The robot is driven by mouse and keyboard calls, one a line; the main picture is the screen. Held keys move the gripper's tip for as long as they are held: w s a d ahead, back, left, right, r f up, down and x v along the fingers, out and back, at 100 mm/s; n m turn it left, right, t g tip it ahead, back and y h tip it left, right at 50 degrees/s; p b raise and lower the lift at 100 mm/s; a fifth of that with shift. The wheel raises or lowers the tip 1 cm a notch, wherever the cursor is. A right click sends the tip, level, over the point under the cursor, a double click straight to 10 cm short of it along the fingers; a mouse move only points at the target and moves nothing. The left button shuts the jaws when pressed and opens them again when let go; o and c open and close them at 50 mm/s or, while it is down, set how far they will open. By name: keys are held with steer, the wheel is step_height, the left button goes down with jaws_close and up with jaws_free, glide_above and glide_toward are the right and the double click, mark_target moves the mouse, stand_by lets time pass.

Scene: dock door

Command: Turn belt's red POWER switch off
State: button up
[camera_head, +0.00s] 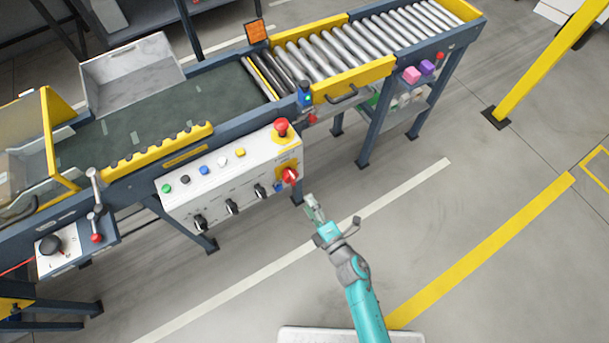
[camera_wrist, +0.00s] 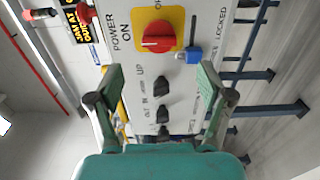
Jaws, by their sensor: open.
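The red POWER switch (camera_head: 290,175) is a rotary knob on a yellow plate at the lower right of the white control panel (camera_head: 182,203). In the wrist view the red switch (camera_wrist: 157,38) sits above and between my fingertips, with the words POWER and ON printed beside its plate. A blue padlock-like piece (camera_wrist: 190,54) hangs next to the plate. My gripper (camera_head: 313,203) is open and empty, a little in front of and below the switch, apart from it. Its two green fingers (camera_wrist: 157,82) frame the panel in the wrist view.
A red mushroom button (camera_head: 281,127) stands just above the switch. Several black knobs (camera_head: 231,207) and coloured buttons line the panel. The conveyor belt (camera_head: 140,125) runs behind it. A yellow post (camera_head: 545,65) stands at right. The floor in front is clear.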

mark_target(295, 182)
steer(key=x, duration=0.9)
steer(key=shift+w+a, duration=0.25)
steer(key=shift+a, duration=0.05)
steer(key=c, duration=1.2)
